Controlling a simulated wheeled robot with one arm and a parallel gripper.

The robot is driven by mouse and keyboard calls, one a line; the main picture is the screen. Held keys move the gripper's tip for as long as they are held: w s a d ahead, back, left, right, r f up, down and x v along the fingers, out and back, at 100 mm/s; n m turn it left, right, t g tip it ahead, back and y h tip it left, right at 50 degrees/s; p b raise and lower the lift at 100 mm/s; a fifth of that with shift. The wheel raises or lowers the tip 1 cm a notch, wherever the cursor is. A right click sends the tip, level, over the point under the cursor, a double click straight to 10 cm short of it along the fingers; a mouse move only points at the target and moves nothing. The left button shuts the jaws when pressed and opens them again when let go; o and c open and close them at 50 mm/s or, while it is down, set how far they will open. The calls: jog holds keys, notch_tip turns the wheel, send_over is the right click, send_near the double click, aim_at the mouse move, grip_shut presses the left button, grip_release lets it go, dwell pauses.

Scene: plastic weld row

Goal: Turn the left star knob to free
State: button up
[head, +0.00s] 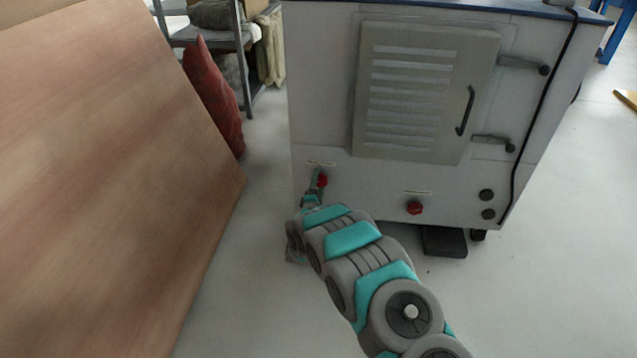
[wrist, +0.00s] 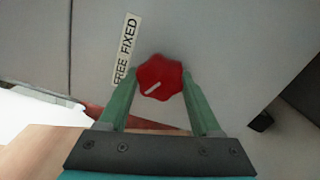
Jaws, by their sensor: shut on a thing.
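The left star knob (head: 322,181) is red and sits low on the left of the grey cabinet front. In the wrist view the knob (wrist: 161,78) shows a white pointer line slanting to the lower left. A label (wrist: 125,48) beside it reads FREE at its lower end and FIXED at its upper end. The pointer slants toward the FREE side; its exact alignment is hard to tell. My gripper (wrist: 161,75) has one green finger on each side of the knob and is shut on it. In the head view my gripper (head: 318,178) partly covers the knob.
A second red star knob (head: 415,208) is to the right on the cabinet (head: 320,90). A louvred door (head: 425,90) is above. A large brown panel (head: 100,180) stands at left, with a red cushion (head: 213,95) behind it. Open floor lies between the panel and cabinet.

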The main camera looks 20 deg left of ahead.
jog(key=o, duration=1.4)
jog(key=shift+c, duration=0.2)
jog(key=shift+s, duration=0.1)
jog(key=v, duration=0.7)
jog(key=shift+s, duration=0.3)
jog(key=shift+w, duration=0.1)
